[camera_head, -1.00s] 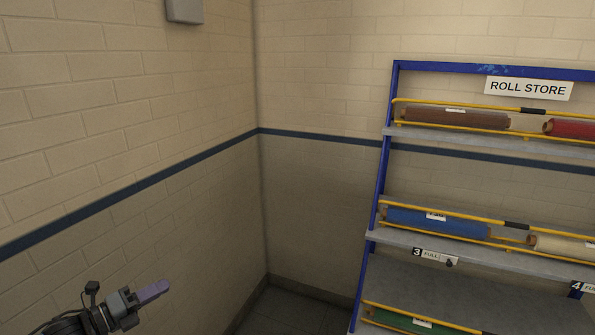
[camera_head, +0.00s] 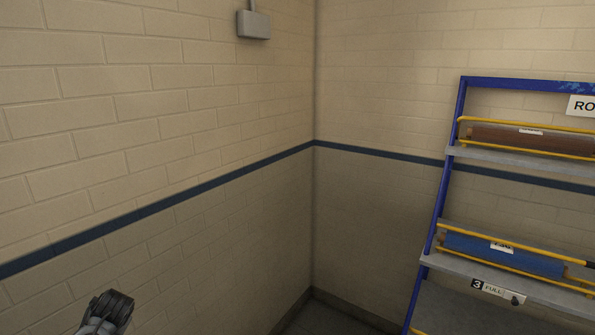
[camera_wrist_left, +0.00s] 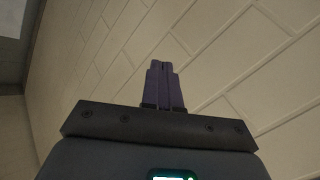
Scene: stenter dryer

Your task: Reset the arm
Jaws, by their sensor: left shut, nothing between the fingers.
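My left gripper (camera_wrist_left: 162,82) shows in the left wrist view with its two purple fingers together and nothing between them. It points along a pale brick wall, apart from any object. In the head view only a dark part of my left arm shows at the bottom left, and the fingers are out of sight there. My right arm and gripper are in no view.
A blue-framed rack (camera_head: 447,165) stands at the right with a brown roll (camera_head: 520,138) above a blue roll (camera_head: 505,254). A grey wall box (camera_head: 253,24) hangs at the upper left. The corner floor (camera_head: 325,320) is bare.

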